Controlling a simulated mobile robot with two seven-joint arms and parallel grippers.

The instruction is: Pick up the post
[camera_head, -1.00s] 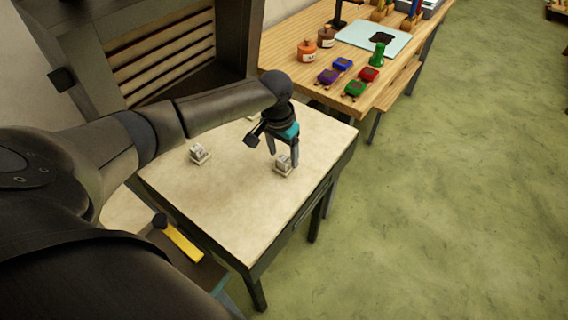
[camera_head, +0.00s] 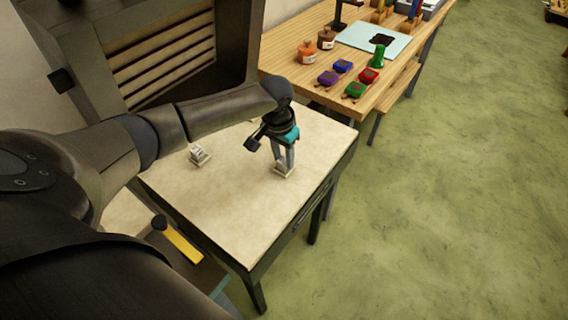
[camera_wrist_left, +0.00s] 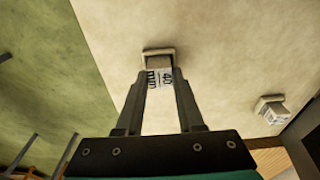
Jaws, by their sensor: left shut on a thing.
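The post (camera_wrist_left: 159,78) is a small pale block with dark print reading "40" and "mm", on a wider square base (camera_wrist_left: 158,53). In the head view its base (camera_head: 283,171) stands on the pale table top (camera_head: 235,205), near the right edge. My left gripper (camera_head: 284,160) points down with its fingers on either side of the post. In the left wrist view the gripper (camera_wrist_left: 160,85) is shut on it. The fingers hide parts of its sides. The base appears still on the table. My right gripper is not in view.
A similar labelled post (camera_head: 198,155) stands to the left; the left wrist view shows it too (camera_wrist_left: 272,110). A slatted cabinet (camera_head: 160,50) rises behind. A wooden bench (camera_head: 300,82) holds jars, several small coloured blocks and a light blue mat (camera_head: 372,37). The front tabletop is clear.

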